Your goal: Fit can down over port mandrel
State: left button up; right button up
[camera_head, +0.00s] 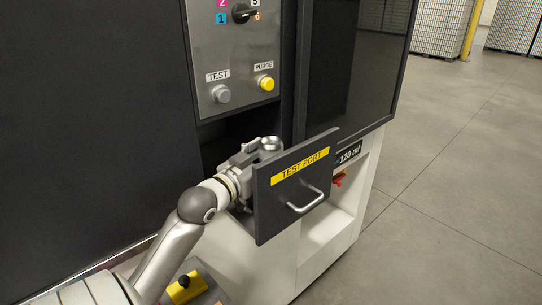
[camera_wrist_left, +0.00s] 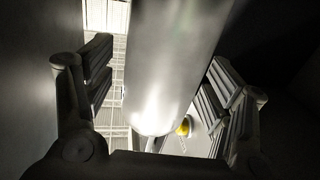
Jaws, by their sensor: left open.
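A plain silver can (camera_wrist_left: 170,70) fills the middle of the left wrist view, between the two ridged fingers of my left gripper (camera_wrist_left: 160,90). The fingers are open, with a gap visible on each side of the can. In the head view my left gripper (camera_head: 252,152) reaches in behind the drawer front marked TEST PORT (camera_head: 295,190). A small rounded silver top, probably the can (camera_head: 270,144), shows just above the drawer front. The port mandrel cannot be made out; the drawer front and can hide that area. My right gripper is not in view.
The pulled-out drawer front has a metal handle (camera_head: 305,201). Above is a panel with a grey TEST button (camera_head: 221,94), a yellow PURGE button (camera_head: 266,83) and a selector knob (camera_head: 241,13). A yellow-topped box (camera_head: 187,288) is low at left. Floor at right is clear.

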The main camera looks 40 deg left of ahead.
pick_arm(q)
jog(key=s, duration=0.7)
jog(key=shift+s+d, duration=0.25)
jog(key=shift+d, duration=0.15)
dwell(0.4)
